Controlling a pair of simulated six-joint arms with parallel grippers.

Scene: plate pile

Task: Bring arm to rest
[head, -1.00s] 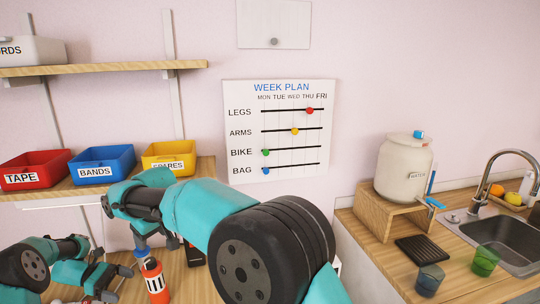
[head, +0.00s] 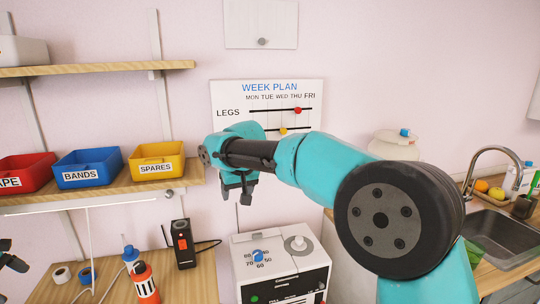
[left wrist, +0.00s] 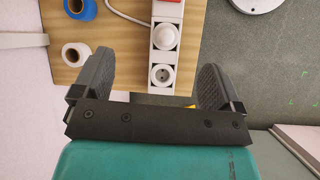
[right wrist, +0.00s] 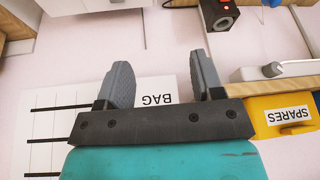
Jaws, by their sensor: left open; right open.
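My right gripper (head: 239,188) is open and empty, raised in front of the wall beside the week plan board (head: 300,92). In the right wrist view its spread fingers (right wrist: 160,64) have nothing between them, with the board (right wrist: 100,132) behind. My left gripper (head: 12,262) is only partly in the head view, at the left edge. In the left wrist view its fingers (left wrist: 152,85) are apart and empty above the wooden bench (left wrist: 118,60). My large right arm covers the lower right of the board and part of the counter.
Shelf bins (head: 156,162) are left of the right gripper.

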